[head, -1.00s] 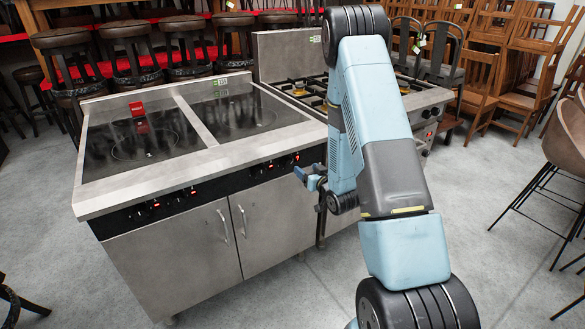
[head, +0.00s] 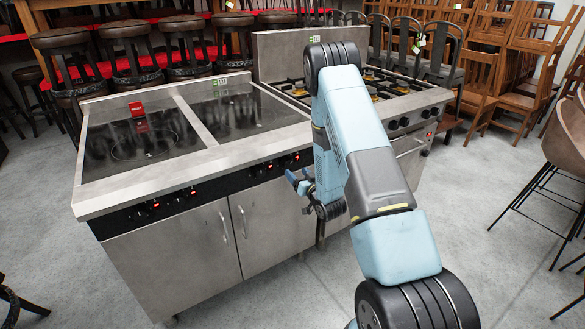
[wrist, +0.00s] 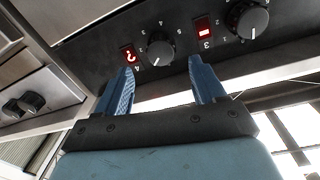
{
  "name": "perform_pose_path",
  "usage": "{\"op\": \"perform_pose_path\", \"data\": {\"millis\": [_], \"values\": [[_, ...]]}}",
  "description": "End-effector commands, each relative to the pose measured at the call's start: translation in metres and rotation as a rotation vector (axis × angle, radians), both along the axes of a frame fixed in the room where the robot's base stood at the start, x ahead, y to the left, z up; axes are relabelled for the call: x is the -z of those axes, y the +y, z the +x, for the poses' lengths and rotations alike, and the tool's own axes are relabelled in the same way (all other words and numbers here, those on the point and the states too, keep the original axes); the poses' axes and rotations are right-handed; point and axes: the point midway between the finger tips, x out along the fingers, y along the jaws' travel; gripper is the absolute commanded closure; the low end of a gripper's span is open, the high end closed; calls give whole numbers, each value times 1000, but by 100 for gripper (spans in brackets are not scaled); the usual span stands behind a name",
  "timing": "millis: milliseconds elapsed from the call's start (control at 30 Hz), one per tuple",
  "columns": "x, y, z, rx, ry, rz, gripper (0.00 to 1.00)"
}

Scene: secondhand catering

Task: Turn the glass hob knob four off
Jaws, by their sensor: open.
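The glass hob (head: 160,165) has a black front panel with several knobs and red displays. In the wrist view a round dark knob (wrist: 160,50) with a white pointer line, the one nearest the neighbouring range, stands just beyond and between my fingertips. A lit red display (wrist: 129,55) is beside it. A second knob (wrist: 248,20) with its own display is farther right. My gripper (wrist: 160,76) is open and empty, its blue fingers apart from the knob. In the head view my gripper (head: 298,182) is in front of the panel's right end, below the knobs.
A gas range (head: 405,112) with its own knobs stands right of the hob. Steel cabinet doors (head: 180,250) with handles are below the panel. Stools (head: 130,50) line the back and wooden chairs (head: 490,70) the right. The floor in front is clear.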

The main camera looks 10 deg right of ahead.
Motion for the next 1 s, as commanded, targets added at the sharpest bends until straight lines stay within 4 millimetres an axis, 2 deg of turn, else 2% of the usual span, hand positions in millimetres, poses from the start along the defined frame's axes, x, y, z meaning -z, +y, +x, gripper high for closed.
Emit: {"op": "perform_pose_path", "data": {"millis": [100,300,500,767,1000], "values": [[0,6,21,-3,-3,0,31],[0,12,45,-1,-1,-1,31],[0,15,56,-1,0,0,31],[0,16,57,0,1,0,31],[0,15,57,0,0,0,51]]}}
